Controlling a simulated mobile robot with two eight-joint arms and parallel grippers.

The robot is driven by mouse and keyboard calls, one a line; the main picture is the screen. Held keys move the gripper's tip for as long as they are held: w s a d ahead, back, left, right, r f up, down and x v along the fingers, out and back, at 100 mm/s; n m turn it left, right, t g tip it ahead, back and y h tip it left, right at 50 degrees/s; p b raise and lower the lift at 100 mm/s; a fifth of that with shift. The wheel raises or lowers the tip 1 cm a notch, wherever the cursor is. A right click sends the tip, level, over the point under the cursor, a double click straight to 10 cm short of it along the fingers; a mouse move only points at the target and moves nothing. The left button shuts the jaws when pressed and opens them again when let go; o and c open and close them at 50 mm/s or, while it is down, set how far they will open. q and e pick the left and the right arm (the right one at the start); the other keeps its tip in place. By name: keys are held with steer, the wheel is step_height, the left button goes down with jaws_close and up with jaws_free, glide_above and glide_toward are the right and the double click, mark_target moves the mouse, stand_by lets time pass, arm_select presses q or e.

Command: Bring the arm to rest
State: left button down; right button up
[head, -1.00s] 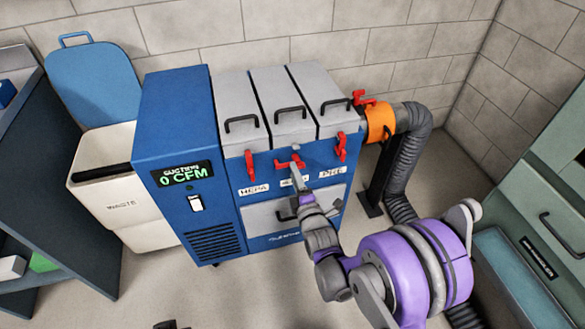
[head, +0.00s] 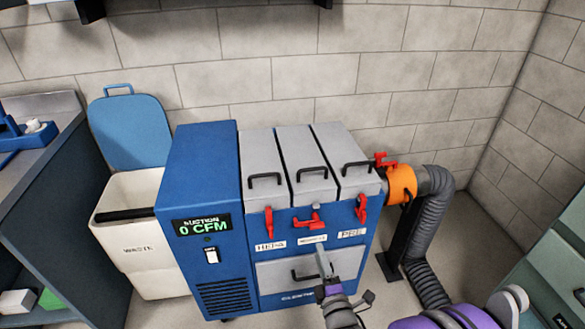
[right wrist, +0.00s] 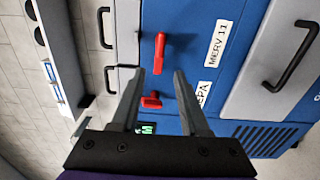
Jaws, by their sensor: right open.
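My right gripper (head: 323,264) shows at the lower middle of the head view, in front of the blue suction unit's (head: 199,205) lower grey drawer (head: 285,272). In the right wrist view its two fingers (right wrist: 160,76) stand apart with nothing between them. Beyond them are two red latches, an upper one (right wrist: 160,50) and a lower one (right wrist: 152,100). In the head view the middle latch (head: 309,221) lies sideways, and the left (head: 268,222) and right (head: 361,209) latches hang down. My left gripper is not in view.
A white waste bin (head: 130,225) with its blue lid (head: 130,132) raised stands left of the unit. An orange collar (head: 402,184) and grey hose (head: 428,237) are at its right. A dark bench (head: 62,215) is at far left, a green cabinet (head: 550,258) at far right.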

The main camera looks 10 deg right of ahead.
steer(key=s+d+f+m+g, duration=0.1)
steer(key=s+m+g, duration=0.7)
steer(key=s, duration=0.6)
steer(key=s+d+m+g, duration=0.1)
steer(key=s+m+g, duration=0.5)
steer(key=s+m, duration=0.6)
arm_select(q)
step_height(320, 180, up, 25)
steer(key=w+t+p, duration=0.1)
steer(key=p, duration=2.1)
arm_select(e)
step_height(320, 180, up, 24)
steer(key=n+t, duration=0.1)
steer(key=shift+w+h, duration=0.3)
steer(key=shift+w, duration=0.1)
steer(key=shift+s+d, duration=0.1)
